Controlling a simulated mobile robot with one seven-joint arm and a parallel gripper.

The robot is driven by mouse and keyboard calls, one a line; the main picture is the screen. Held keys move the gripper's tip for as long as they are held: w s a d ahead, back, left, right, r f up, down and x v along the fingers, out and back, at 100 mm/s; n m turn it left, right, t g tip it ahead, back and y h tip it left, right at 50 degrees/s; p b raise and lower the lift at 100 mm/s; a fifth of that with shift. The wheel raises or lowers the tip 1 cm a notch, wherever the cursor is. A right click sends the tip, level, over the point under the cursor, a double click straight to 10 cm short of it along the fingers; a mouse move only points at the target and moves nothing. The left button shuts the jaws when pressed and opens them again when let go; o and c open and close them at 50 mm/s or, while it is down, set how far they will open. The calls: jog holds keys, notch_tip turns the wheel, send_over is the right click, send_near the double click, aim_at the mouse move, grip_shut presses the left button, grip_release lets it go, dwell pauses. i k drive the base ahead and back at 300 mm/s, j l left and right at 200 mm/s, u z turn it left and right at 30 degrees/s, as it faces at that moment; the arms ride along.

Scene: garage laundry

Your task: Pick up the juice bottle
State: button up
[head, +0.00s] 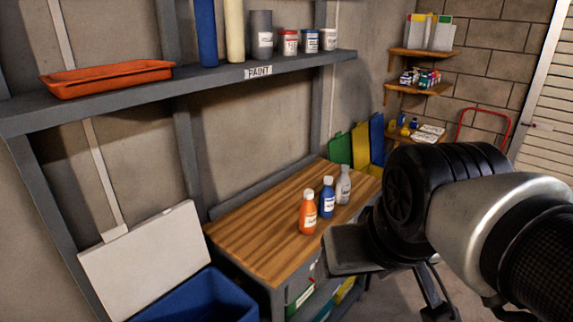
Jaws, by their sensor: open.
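Three small bottles with white caps stand upright on the wooden bench top (262,230). The orange bottle (307,217) is nearest and looks most like the juice bottle, but its label is too small to read. Just behind it to the right are a blue bottle (327,200) and a pale grey bottle (344,186). My gripper (437,302) is at the lower right, beyond the bench's right side and apart from the bottles. Its fingers point down and are partly hidden by my wrist. It is open, with nothing visible in it.
A grey shelf (200,84) with an orange tray (108,79) and paint cans runs above the bench. A blue bin (205,300) with a raised white lid (145,258) is at left. Coloured panels (360,146) stand behind the bench. The bench's left half is clear.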

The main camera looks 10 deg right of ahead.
aim_at(308, 210)
jog(key=u, duration=0.45)
jog(key=i+l+u, duration=0.25)
jog(key=l+u, duration=0.55)
jog(key=l, duration=0.2)
jog(key=i+l, duration=0.1)
jog(key=l, duration=0.45)
jog(key=i+l+u, duration=0.1)
jog(key=l, duration=1)
jog(key=i+u, duration=0.05)
jog(key=i, duration=0.05)
